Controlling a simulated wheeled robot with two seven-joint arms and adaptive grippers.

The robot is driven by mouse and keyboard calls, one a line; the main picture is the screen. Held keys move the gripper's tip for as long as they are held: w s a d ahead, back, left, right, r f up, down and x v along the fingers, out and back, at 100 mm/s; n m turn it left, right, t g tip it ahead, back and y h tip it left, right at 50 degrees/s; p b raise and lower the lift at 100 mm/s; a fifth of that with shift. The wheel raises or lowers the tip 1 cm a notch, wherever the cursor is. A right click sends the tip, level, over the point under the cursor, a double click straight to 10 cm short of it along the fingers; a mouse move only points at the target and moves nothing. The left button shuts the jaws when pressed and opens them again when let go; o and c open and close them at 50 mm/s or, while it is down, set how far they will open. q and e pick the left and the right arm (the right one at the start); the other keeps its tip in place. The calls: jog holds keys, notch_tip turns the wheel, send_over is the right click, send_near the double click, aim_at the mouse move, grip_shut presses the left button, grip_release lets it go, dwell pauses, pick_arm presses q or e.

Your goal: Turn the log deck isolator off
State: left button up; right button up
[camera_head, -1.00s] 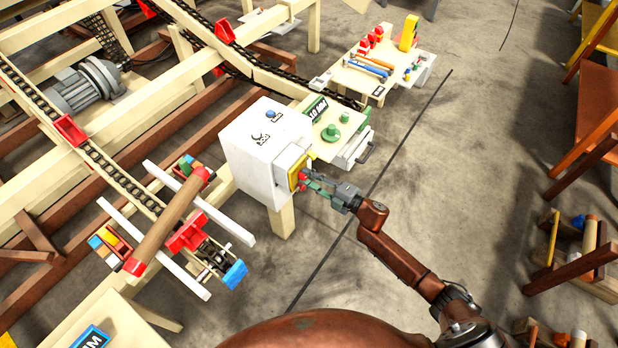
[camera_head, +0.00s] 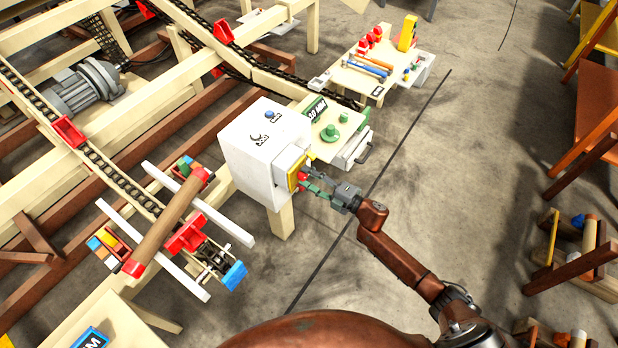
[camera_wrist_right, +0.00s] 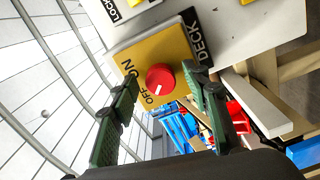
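A short white mark shows on the lower part of the knob, near the word OFF. The yellow plate (camera_head: 295,176) sits on the side of a white cabinet (camera_head: 252,160). My right gripper (camera_head: 306,186) is at the plate. In the right wrist view its green fingers (camera_wrist_right: 162,82) stand apart on either side of the knob, with visible gaps. Contact cannot be told. My left gripper is not in view.
A panel with a green knob (camera_head: 330,132) stands just behind the cabinet. A tool table (camera_head: 345,78) is farther back. A log on a chain conveyor (camera_head: 168,222) lies left of the cabinet. Open concrete floor (camera_head: 450,160) is to the right.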

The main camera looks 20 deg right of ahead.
jog(key=shift+s, duration=0.1)
jog(key=v, duration=1.1)
jog(key=shift+s+d, duration=0.3)
